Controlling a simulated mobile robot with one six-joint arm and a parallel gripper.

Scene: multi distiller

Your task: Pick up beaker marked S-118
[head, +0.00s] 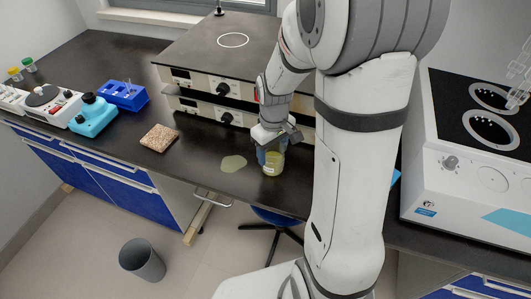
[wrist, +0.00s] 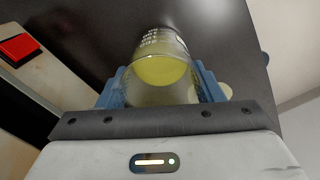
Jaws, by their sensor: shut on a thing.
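A glass beaker (head: 273,163) with yellow-green liquid stands upright at the front part of the dark bench in the head view. My gripper (head: 270,150) is around its upper part. In the wrist view the beaker (wrist: 160,72) sits between the two blue fingers of my gripper (wrist: 161,88), which are shut on it. Small white print shows on the beaker in the wrist view, too small to read as S-118. I cannot tell whether its base touches the bench.
A yellowish puddle (head: 233,163) lies just left of the beaker. A cork-like block (head: 159,138) and a blue rack (head: 124,95) are further left. Stacked hotplate units (head: 216,88) stand behind. A white appliance (head: 470,175) is at right. The bench's front edge is close.

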